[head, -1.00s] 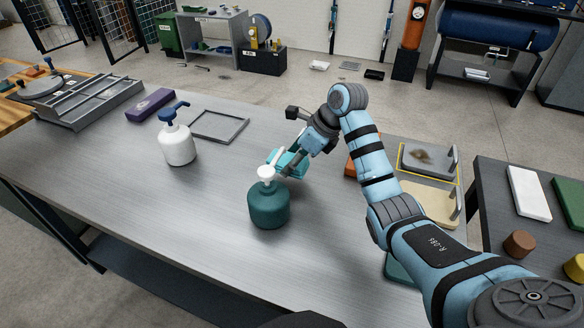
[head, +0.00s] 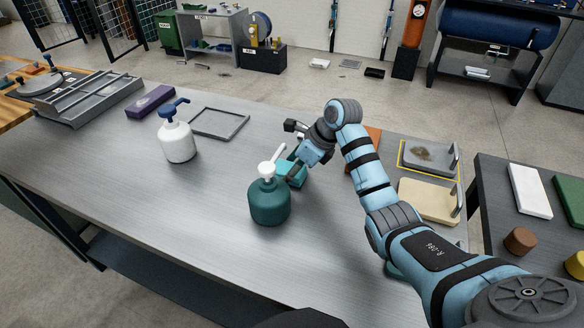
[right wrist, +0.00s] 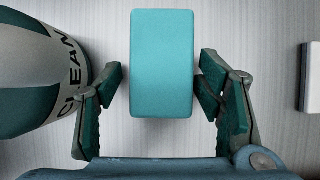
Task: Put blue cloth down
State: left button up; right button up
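The blue cloth is a teal folded block (right wrist: 162,65) between the two fingers of my right gripper (head: 295,155) in the right wrist view. The fingers stand spread on either side of it, with narrow gaps at its edges. In the head view the cloth (head: 287,173) appears to rest on the grey table (head: 180,225), partly hidden behind the teal pump bottle and my gripper. My left gripper is not in view.
The teal pump bottle (head: 270,200) stands close to the left of the cloth. A white pump bottle (head: 177,140), an empty grey frame (head: 220,123) and a purple block (head: 150,101) are further left. A beige board (head: 428,201) lies right. The table's front middle is clear.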

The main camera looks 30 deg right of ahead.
jog(key=shift+d+f, duration=0.1)
jog(key=shift+r, duration=0.3)
jog(key=p+v, duration=0.1)
jog(key=v, duration=1.3)
jog(key=shift+s+r+p, duration=0.3)
jog(key=shift+s+p, duration=0.05)
jog(key=shift+f, duration=0.1)
